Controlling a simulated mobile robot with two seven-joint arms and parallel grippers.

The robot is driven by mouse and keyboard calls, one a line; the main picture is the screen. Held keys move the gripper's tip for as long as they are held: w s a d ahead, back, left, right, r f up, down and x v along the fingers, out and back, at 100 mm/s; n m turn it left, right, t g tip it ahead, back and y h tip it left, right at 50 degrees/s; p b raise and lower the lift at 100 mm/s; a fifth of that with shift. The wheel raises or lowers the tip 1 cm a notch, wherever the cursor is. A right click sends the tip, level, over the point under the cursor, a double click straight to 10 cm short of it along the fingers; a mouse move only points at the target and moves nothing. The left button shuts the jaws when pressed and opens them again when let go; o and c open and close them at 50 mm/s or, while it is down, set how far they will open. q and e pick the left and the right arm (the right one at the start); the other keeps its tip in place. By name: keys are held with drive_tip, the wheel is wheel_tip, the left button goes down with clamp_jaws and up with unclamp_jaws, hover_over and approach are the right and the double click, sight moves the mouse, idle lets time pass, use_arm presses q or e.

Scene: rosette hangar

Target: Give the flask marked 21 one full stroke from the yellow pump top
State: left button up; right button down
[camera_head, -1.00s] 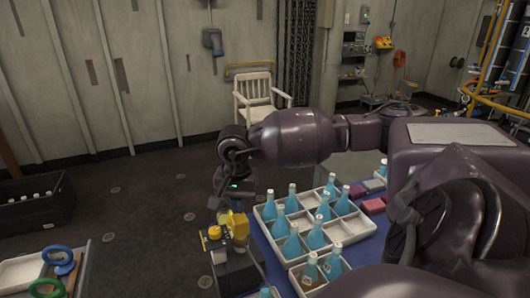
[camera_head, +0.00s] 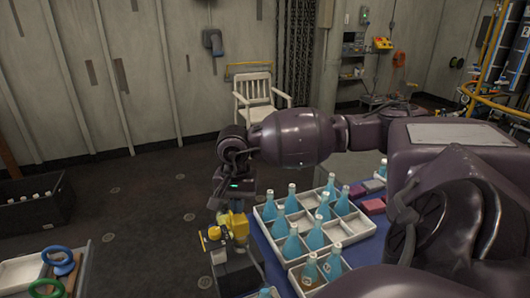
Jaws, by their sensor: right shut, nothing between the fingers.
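The yellow pump top (camera_head: 236,224) sits on a dark block-shaped stand at the left edge of the blue-topped table. My right gripper (camera_head: 219,206) points down, shut and empty, just above and beside the pump top; whether they touch I cannot tell. Blue flasks with pale caps stand in a white divided tray (camera_head: 345,236). One flask at the tray's near end (camera_head: 309,273) carries a pale mark, too small to read. I cannot tell which flask is marked 21. My left gripper is out of view.
A bench with blue (camera_head: 48,288) and green (camera_head: 57,254) rings stands at lower left. A dark crate of bottles (camera_head: 34,203) is on the floor at left. Red blocks (camera_head: 373,205) lie behind the tray. My right arm spans above the tray. A white chair (camera_head: 258,100) stands behind.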

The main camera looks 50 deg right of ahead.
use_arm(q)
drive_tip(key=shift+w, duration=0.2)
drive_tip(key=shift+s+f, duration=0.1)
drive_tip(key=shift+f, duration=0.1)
use_arm(e)
drive_tip(key=shift+f, duration=0.25)
drive_tip(key=shift+f+b, duration=0.4)
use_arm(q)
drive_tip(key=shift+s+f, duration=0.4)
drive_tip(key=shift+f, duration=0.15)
use_arm(e)
drive_tip(key=shift+f, duration=0.1)
